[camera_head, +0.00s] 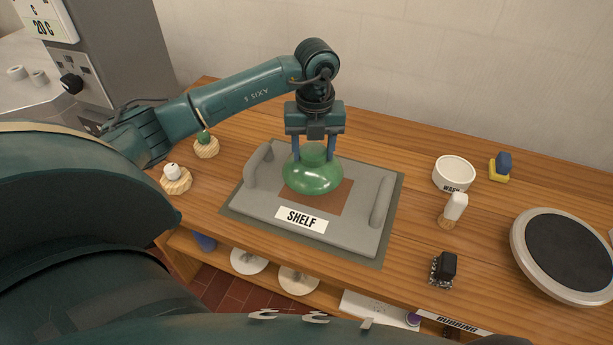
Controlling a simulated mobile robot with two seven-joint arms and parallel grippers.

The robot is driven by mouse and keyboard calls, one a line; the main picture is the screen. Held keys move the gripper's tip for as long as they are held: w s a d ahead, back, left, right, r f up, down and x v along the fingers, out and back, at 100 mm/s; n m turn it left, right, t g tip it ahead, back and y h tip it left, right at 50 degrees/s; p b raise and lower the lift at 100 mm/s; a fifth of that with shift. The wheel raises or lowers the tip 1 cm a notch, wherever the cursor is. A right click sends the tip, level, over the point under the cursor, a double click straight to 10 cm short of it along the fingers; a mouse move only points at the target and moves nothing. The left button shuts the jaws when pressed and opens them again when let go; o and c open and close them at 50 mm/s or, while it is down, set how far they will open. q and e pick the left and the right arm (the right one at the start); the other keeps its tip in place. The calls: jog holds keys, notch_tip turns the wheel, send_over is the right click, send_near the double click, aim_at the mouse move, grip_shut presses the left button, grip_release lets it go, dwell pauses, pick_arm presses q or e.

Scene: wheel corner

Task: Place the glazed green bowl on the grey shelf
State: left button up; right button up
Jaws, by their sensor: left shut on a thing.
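The glazed green bowl (312,178) is at the middle of the camera_head view, over the brown patch in the middle of the grey shelf (350,226). The shelf lies on the wooden table and has a raised rim at its left and right and a "SHELF" label at its front. My left gripper (316,155) points down from above and is shut on the bowl's upper part. I cannot tell whether the bowl's underside touches the shelf or hangs just above it. My right gripper is not in view.
A white tub (454,172), a wooden-handled white tool (453,210), a black block (443,268) and a blue-and-yellow item (500,166) stand right of the shelf. A round wheel (568,252) is far right. Small wooden-based items (176,180) stand left. A wall closes the back.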

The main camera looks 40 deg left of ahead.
aim_at(313, 174)
pick_arm(q)
notch_tip(313, 174, down, 8)
jog(key=shift+r+p, duration=0.1)
jog(key=shift+p, duration=0.25)
jog(key=shift+f, duration=0.3)
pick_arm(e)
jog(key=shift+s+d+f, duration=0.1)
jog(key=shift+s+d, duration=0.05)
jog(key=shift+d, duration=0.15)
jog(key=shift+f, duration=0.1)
pick_arm(q)
jog(key=o, duration=0.9)
jog(key=shift+f, duration=0.2)
jog(key=o, duration=0.5)
jog(key=shift+c, duration=0.2)
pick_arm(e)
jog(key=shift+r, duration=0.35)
pick_arm(q)
jog(key=shift+r, duration=0.1)
